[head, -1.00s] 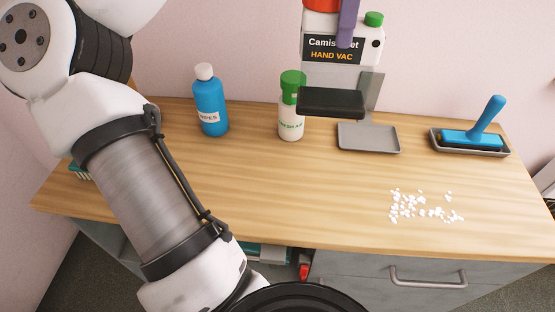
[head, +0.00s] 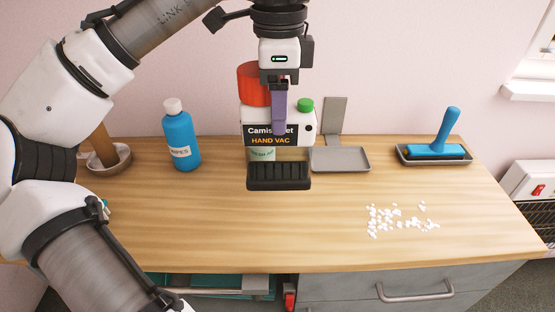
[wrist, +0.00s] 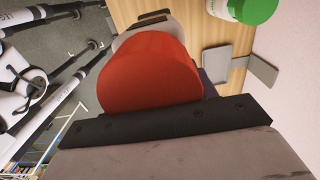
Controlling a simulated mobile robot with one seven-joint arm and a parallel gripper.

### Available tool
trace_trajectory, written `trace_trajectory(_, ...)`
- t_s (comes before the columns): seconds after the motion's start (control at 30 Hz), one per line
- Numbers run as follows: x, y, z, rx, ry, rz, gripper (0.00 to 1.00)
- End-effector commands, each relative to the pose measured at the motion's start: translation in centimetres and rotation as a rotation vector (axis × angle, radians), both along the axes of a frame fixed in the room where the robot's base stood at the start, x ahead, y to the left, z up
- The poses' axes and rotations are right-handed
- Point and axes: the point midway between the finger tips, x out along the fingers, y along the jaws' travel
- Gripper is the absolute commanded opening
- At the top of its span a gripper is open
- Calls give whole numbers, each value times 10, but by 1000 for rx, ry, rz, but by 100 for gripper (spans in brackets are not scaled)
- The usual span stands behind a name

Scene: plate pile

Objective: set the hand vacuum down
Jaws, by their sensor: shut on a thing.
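In the wrist view the red canister (wrist: 150,75) fills the middle, and the fingertips are not clear. A grey tray with an upright back plate (head: 340,159) stands empty, right of the vacuum.
The vacuum mostly hides a white bottle (head: 262,154); its green cap (wrist: 252,8) shows in the wrist view. A blue wipes bottle (head: 181,140) stands left. A blue roller (head: 440,148) sits in a tray right. White bits (head: 397,219) lie front right. The front middle of the worktop (head: 230,235) is clear.

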Motion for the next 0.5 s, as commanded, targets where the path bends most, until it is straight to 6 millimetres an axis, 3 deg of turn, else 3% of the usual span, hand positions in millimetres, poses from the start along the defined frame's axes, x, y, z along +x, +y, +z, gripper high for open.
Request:
trace_trajectory(0.03, 0, -1, -13, -4, 1, -3, 0)
trace_trajectory(0.2, 0, 0, -42, -1, -1, 0, 0)
trace_trajectory(0.5, 0, 0, -65, 1, -2, 3, 0)
